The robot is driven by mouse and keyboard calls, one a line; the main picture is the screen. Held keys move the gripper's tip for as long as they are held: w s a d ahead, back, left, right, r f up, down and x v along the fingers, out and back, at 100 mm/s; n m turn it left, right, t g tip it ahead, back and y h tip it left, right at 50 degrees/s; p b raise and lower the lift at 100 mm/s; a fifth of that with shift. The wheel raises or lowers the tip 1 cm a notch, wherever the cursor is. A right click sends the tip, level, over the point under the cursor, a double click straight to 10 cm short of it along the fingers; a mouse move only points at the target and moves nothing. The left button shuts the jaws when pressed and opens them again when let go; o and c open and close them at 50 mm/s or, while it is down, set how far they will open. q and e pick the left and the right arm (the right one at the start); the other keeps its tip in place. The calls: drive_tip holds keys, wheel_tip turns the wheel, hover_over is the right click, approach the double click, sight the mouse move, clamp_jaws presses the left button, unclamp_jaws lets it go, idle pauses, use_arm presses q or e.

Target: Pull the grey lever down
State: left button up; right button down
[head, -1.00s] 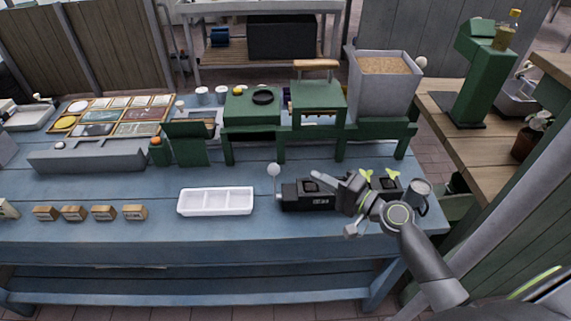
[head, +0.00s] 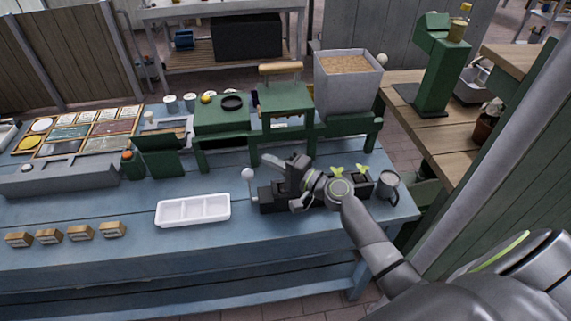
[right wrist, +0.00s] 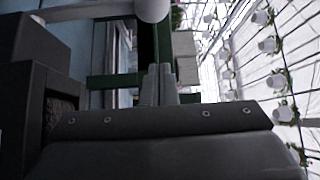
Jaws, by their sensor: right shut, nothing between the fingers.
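The grey lever (head: 249,188) stands upright at the left end of a black box device (head: 272,199) on the blue table. A pale round knob (head: 248,174) tops it. In the right wrist view the knob (right wrist: 151,8) is at the top edge, on a grey rod (right wrist: 90,11). My right gripper (head: 270,160) is shut and empty, just right of the knob and a little higher in the head view. Its closed fingers (right wrist: 158,85) point toward the scene ahead, apart from the knob in the picture. My left gripper is not in view.
Green stands (head: 288,105) and a grey grain hopper (head: 346,88) are behind. Several wooden blocks (head: 80,232) sit front left.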

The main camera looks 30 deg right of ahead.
drive_tip(key=a+p, duration=0.2)
drive_tip(key=a, duration=0.1)
drive_tip(key=shift+r, duration=0.1)
drive_tip(key=shift+s+a+p, duration=0.35)
drive_tip(key=shift+s+a, duration=0.1)
drive_tip(key=shift+s, duration=0.05)
drive_tip(key=shift+f, duration=0.2)
